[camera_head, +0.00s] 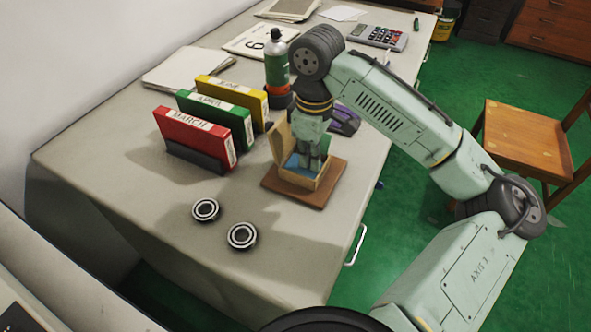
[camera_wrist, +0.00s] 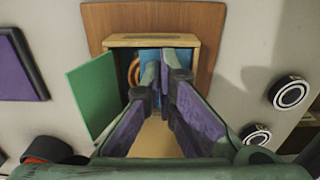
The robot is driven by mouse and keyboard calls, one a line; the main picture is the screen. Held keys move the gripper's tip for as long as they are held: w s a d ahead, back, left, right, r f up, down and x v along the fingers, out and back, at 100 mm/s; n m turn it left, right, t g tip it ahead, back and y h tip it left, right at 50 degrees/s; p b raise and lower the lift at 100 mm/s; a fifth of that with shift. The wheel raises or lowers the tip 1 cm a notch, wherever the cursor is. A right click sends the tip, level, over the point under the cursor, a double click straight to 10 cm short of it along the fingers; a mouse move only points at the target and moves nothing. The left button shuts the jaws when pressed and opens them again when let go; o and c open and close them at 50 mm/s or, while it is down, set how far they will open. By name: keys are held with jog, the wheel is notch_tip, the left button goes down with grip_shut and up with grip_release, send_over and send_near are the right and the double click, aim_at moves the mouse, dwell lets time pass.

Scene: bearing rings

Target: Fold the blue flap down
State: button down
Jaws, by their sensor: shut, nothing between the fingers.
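A small open-topped tan box (camera_head: 297,182) stands on a brown wooden board (camera_head: 322,193) near the table's right edge. My gripper (camera_head: 309,165) points down into its opening, its fingers together with nothing between them. The blue flap (camera_head: 291,160) shows around the fingertips at the opening. In the wrist view the blue flap (camera_wrist: 149,54) is partly hidden by my fingers (camera_wrist: 164,62), so I cannot tell its exact angle. A green flap (camera_wrist: 92,88) sticks outward at the left. A tan panel (camera_head: 279,138) stands up at the box's back left.
Two bearing rings (camera_head: 206,210) (camera_head: 242,236) lie in front of the box. Red (camera_head: 190,137), green (camera_head: 222,113) and yellow (camera_head: 235,92) binders stand to the left. A bottle (camera_head: 277,62) and a purple object (camera_head: 345,119) are behind. The front left of the table is clear.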

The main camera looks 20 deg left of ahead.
jog(key=shift+r, duration=0.1)
notch_tip(320, 180, up, 8)
jog(key=p, duration=0.7)
dwell(0.3)
dwell(0.5)
